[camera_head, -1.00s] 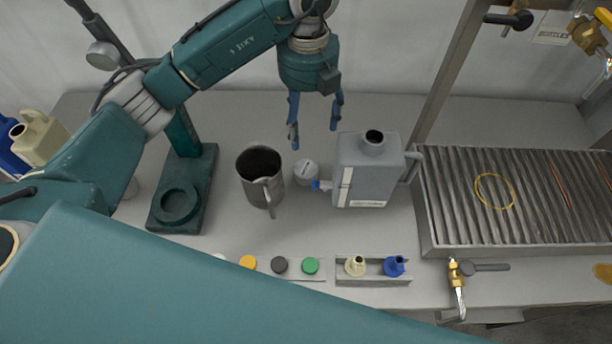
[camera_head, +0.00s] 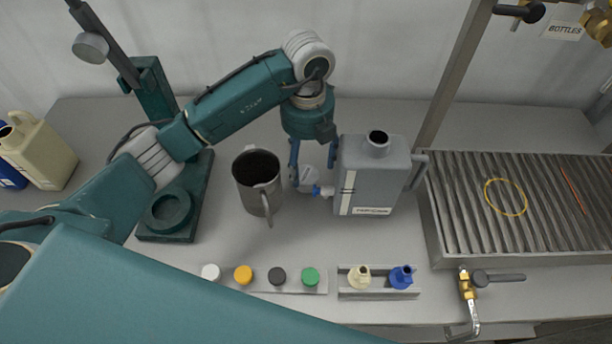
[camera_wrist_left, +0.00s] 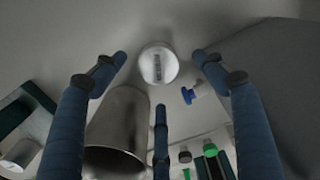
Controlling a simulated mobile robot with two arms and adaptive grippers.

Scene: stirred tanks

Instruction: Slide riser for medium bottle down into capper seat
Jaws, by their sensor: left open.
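A small pale round piece with a label on top, likely the riser (camera_head: 308,178), stands on the bench between the steel jug and the grey jerrycan. In the left wrist view the riser (camera_wrist_left: 158,64) shows as a white disc between the fingertips. My left gripper (camera_head: 312,173) is open, pointing down over the riser, its blue fingers around it; I cannot tell whether they touch it. The fingers also show spread in the left wrist view (camera_wrist_left: 160,72). The green capper stand's round seat (camera_head: 168,212) is at the left and looks empty. My right gripper is not in view.
The steel jug (camera_head: 244,192) stands between capper and riser. The grey jerrycan (camera_head: 372,180) is close right of my gripper, its blue-tipped spout near the riser. Coloured caps (camera_head: 277,277) and two nozzles (camera_head: 402,277) line the front. A ribbed drain rack (camera_head: 460,220) is at right.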

